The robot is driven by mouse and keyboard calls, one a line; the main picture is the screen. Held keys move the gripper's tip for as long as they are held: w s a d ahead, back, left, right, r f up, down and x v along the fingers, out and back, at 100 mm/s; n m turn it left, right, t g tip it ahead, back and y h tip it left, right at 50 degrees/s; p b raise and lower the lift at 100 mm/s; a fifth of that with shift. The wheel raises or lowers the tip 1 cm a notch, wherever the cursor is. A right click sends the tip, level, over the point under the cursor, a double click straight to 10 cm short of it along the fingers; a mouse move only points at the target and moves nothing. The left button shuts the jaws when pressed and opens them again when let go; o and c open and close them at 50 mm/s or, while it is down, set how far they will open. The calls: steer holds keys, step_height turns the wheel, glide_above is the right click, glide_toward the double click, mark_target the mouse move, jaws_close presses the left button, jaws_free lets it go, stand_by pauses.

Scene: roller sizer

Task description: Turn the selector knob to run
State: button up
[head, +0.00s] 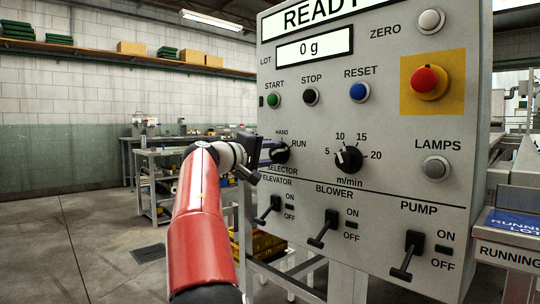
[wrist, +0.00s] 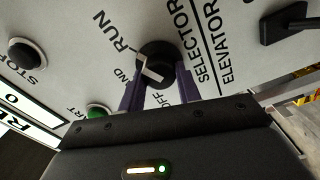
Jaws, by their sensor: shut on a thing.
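The selector knob (head: 280,153) is a round black knob at the left of the grey control panel, with HAND above it and RUN to its right. In the wrist view the knob (wrist: 160,55) sits between two purple fingers, with the RUN label at its upper left. A white mark shows on the knob's face; I cannot tell exactly which label it points at. My gripper (head: 269,151) reaches the knob from the left and is shut on it; it also shows in the wrist view (wrist: 160,68). The OFF label is partly hidden between the fingers.
The panel (head: 325,180) also carries the green start button (head: 273,100), the black stop button (head: 311,96), a speed knob (head: 348,159) and a red emergency button (head: 428,82). The elevator lever (head: 268,210) is just below the selector. Open floor lies to the left.

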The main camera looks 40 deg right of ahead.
steer(key=shift+f, duration=0.1)
steer(key=o, duration=1)
steer(key=shift+c, duration=0.2)
steer(key=a+b, duration=0.1)
steer(key=a, duration=0.6)
steer(key=shift+s+a, duration=0.3)
steer(key=shift+a, duration=0.1)
